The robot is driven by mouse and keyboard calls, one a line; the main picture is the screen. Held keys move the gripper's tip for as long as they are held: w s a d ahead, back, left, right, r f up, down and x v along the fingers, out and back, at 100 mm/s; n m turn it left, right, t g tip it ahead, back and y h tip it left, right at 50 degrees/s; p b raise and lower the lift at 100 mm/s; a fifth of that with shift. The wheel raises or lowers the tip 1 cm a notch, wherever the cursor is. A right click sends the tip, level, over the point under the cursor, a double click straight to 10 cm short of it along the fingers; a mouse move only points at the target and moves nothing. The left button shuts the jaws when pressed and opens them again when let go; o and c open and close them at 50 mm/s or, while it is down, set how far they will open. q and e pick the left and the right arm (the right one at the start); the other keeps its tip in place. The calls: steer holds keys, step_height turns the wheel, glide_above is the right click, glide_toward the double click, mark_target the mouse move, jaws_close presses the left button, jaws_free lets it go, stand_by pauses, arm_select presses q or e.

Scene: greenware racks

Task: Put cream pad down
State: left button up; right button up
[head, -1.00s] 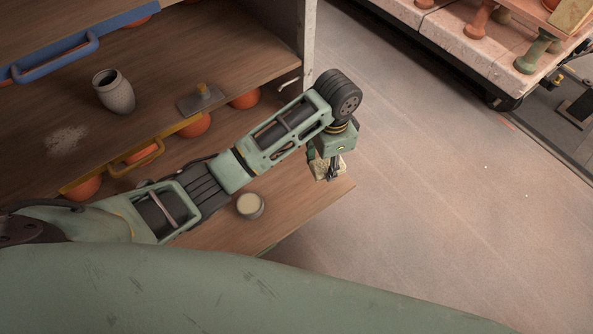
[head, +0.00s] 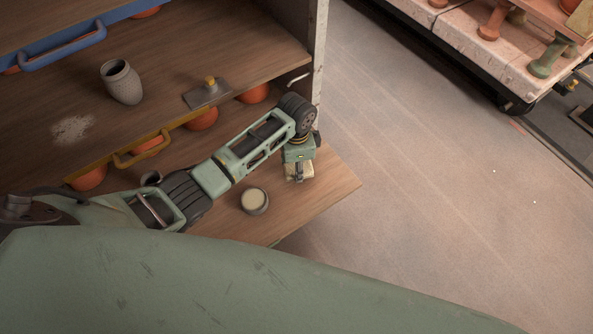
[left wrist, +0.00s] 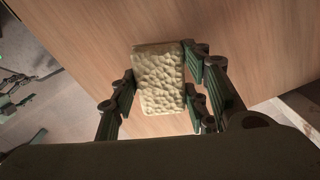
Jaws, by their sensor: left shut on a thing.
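The cream pad (left wrist: 159,80) is a pale block with a dimpled face. In the left wrist view it sits between the fingers of my left gripper (left wrist: 160,92), which is shut on it. In the head view the pad (head: 299,173) shows below my left gripper (head: 299,170), over the right part of the lower wooden board (head: 320,190). I cannot tell whether the pad touches the board. My right gripper is not in view.
A small round cup (head: 255,200) with a cream top stands on the same board, left of the pad. A ribbed grey vase (head: 121,82) and a flat trowel-like tool (head: 206,92) are on the upper shelf (head: 160,60). Open floor (head: 430,200) lies right of the board.

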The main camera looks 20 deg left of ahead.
arm_select(q)
step_height(320, 180, down, 3)
steer(key=shift+r, duration=0.15)
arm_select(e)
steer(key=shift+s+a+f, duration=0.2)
arm_select(q)
steer(key=shift+f, duration=0.2)
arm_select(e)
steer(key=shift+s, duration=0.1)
arm_select(q)
steer(key=shift+f, duration=0.1)
steer(key=o, duration=1)
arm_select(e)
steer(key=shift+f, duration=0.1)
